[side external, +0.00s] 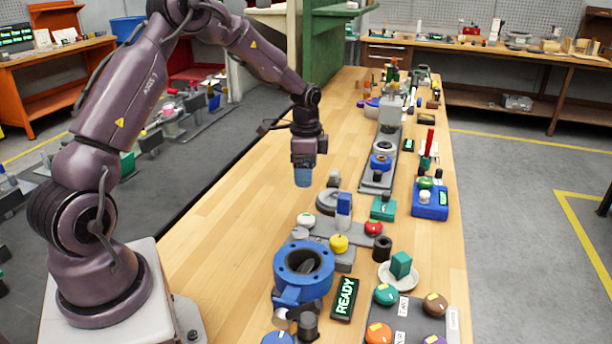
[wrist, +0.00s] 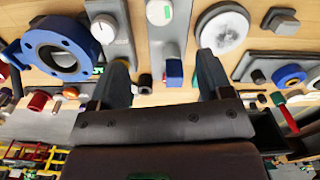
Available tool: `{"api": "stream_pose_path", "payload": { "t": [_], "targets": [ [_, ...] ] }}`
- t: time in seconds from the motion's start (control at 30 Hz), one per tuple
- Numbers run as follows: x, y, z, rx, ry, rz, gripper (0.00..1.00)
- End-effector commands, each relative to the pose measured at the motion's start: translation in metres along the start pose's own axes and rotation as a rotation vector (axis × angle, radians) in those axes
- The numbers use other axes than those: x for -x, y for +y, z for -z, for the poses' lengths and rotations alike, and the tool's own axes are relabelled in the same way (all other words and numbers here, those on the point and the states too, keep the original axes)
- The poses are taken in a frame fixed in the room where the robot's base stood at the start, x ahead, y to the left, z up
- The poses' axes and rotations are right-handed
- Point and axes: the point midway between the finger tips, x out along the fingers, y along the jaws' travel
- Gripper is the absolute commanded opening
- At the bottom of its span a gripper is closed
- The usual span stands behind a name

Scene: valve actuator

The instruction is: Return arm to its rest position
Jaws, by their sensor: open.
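My gripper (side external: 303,177) hangs over the wooden bench in the side external view, pointing down, with its bluish fingers above the tabletop. In the wrist view my gripper (wrist: 164,72) has its two fingers well apart, with nothing held between them. A blue flanged valve body (side external: 303,270) sits on the bench nearer the camera, apart from my gripper. It also shows at the left of the wrist view (wrist: 60,48). A small display reading READY (side external: 344,298) lies beside the valve body. My arm reaches from its base at the left.
Below and beside my gripper, a grey plate carries a blue block (side external: 344,205), a yellow knob (side external: 339,243) and a red knob (side external: 374,228). A blue button box (side external: 430,200) stands at the right edge. The bench's left strip (side external: 235,215) is clear.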

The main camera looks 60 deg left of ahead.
Motion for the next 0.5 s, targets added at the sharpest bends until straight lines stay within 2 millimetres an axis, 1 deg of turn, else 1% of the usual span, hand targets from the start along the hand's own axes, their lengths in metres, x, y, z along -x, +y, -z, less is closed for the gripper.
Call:
{"api": "stream_pose_path", "payload": {
  "t": [0.17, 0.3, 0.37, 0.4, 0.47, 0.5],
  "targets": [
    [0.0, 0.0, 0.0, 0.002, 0.0, 0.0, 0.72],
    [0.0, 0.001, 0.0, 0.067, 0.0, -0.003, 0.72],
    [-0.006, 0.009, -0.003, 0.134, -0.01, -0.029, 0.72],
    [-0.01, 0.018, -0.009, 0.192, -0.027, -0.053, 0.72],
    [0.0, 0.032, -0.016, 0.286, -0.043, -0.058, 0.72],
    [0.009, 0.041, -0.018, 0.331, -0.048, -0.052, 0.72]
  ]
}}
